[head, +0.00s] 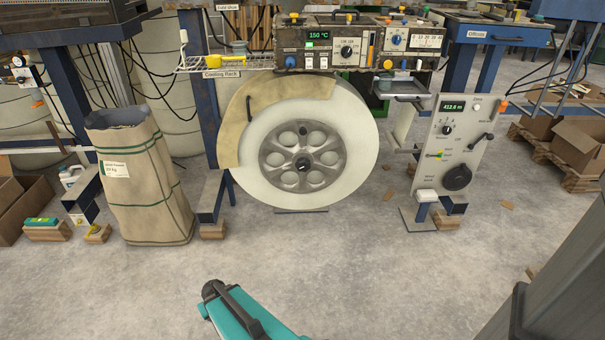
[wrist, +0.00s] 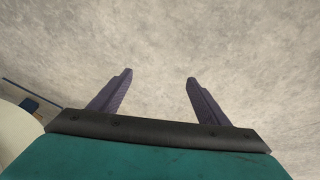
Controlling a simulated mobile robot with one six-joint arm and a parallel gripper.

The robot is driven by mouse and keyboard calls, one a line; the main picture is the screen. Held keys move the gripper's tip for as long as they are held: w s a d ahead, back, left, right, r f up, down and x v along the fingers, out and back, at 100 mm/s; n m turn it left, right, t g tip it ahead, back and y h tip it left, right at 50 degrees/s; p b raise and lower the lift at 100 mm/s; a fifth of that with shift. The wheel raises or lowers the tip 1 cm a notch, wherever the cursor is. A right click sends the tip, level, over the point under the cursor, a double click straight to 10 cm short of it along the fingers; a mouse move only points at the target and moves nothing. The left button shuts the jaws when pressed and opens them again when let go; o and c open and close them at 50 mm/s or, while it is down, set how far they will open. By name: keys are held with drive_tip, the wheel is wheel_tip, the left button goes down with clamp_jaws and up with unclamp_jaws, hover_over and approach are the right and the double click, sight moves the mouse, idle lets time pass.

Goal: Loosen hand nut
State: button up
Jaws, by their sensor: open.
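A large white reel (head: 345,125) stands upright in the middle of the head view. Its grey hub (head: 282,137) has several round holes. A small black piece at the hub's centre (head: 303,163) looks like the hand nut, but it is too small to make out in detail. My gripper (wrist: 160,82) is open in the wrist view, with two purple fingers apart and nothing between them. Only grey floor shows beyond the fingers. In the head view my teal arm is low in the picture, well in front of the reel. The hand nut is not visible in the wrist view.
A control box (head: 345,48) with a 150 °C display is above the reel. A grey panel (head: 445,140) with a black knob stands to the right. A tall beige sack (head: 145,185) stands left. The floor (head: 350,260) before the reel is clear.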

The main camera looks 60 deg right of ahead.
drive_tip(key=w+d+r+m+t+h+b, duration=0.1)
drive_tip(key=w+d+r+t+b, duration=0.15)
drive_tip(key=d, duration=0.55)
drive_tip(key=w+d+r+m+t+h+b, duration=0.1)
drive_tip(key=w+d+h, duration=0.15)
drive_tip(key=d, duration=0.55)
drive_tip(key=m+t+h+b, duration=0.4)
drive_tip(key=m+h+b, duration=0.1)
drive_tip(key=h+b, duration=0.4)
approach(303, 167)
drive_tip(key=v, duration=0.4)
drive_tip(key=shift+w, duration=0.1)
drive_tip(key=shift+w+d, duration=0.1)
drive_tip(key=shift+d, duration=0.1)
drive_tip(key=shift+b+x, duration=1.7)
drive_tip(key=shift+x, duration=5.1)
drive_tip(key=shift+c, duration=0.6)
